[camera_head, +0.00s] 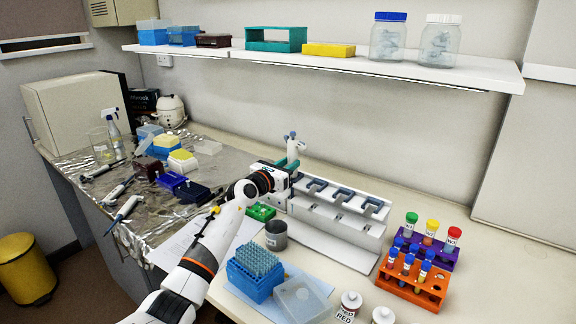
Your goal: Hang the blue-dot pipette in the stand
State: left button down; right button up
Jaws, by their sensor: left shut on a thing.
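The white pipette stand (345,235) is on the bench, with a row of slots along its top. My left gripper (283,176) is at the stand's left end, shut on a pipette (293,149). The pipette is roughly upright with its bluish-grey top above the gripper. Its lower part is hidden behind the gripper and stand, so I cannot tell whether it touches a slot. A blue dot is too small to make out. Several other pipettes lie on the foil at the left, one of them at the front (124,213). My right gripper is not in view.
A blue tip box (254,283), a clear lid (301,300) and a grey cup (276,236) stand in front of the stand. Orange (425,290) and purple (440,259) tube racks are to its right. A shelf (330,62) with jars and boxes runs above.

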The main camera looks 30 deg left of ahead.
pick_arm(q)
jog(key=shift+f+b, duration=0.35)
jog(key=shift+f, duration=0.15)
jog(key=c, duration=1)
grip_release()
jog(key=shift+c, duration=0.2)
jog(key=s, duration=1.2)
jog(key=shift+a, duration=0.45)
